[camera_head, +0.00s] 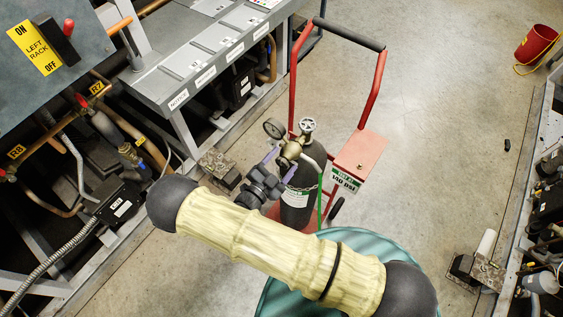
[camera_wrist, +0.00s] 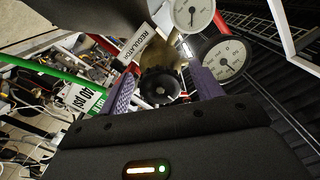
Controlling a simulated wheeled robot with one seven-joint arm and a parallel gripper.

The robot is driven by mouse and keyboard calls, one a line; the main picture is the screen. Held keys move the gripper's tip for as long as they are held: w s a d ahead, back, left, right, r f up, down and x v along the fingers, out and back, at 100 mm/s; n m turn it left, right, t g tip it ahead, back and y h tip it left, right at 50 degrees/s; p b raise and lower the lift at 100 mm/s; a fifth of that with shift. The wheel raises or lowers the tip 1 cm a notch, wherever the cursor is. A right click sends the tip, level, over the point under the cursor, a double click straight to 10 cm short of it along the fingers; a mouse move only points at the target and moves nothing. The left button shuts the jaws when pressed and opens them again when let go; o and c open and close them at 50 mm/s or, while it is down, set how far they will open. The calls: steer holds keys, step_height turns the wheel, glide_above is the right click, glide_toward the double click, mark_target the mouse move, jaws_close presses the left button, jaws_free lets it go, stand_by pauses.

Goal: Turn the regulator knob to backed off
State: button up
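The regulator knob (camera_wrist: 160,87) is black and round, on a brass regulator body that also shows in the head view (camera_head: 291,149). My gripper (camera_head: 275,163) is at the regulator, and its purple fingers hide the knob in the head view. In the wrist view the fingers (camera_wrist: 163,80) stand apart on either side of the knob, with gaps showing, so the gripper looks open. Whether the fingertips reach past the knob's face is hard to tell. Two round white gauges, an upper one (camera_wrist: 193,12) and a larger one (camera_wrist: 222,58), sit beside the regulator. A "REGULATOR" label (camera_wrist: 137,45) is above the knob.
The dark cylinder (camera_head: 296,205) stands chained on a red hand cart (camera_head: 363,153) with a PSI sign (camera_head: 344,180). A valve handwheel (camera_head: 308,125) is on top. A green hose (camera_head: 328,182) runs close by.

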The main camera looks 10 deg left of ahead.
steer(key=b+v, duration=0.4)
steer(key=v, duration=1.3)
steer(key=shift+s, duration=0.2)
steer(key=shift+w, duration=0.1)
steer(key=w+d+r+n+g+y, duration=0.2)
steer(key=d+r, duration=0.4)
steer(key=d, duration=0.5)
steer(key=w+d+r+n+g+y, duration=0.2)
steer(key=w+d+r+n+g, duration=0.2)
steer(key=d+r+g, duration=0.3)
steer(key=w+d+r+n+g+y, duration=0.2)
steer(key=d+r+n+g, duration=0.3)
steer(key=d, duration=0.9)
steer(key=shift+w+d+r+y, duration=0.35)
steer(key=shift+w+r+y, duration=0.05)
steer(key=shift+w+r, duration=0.5)
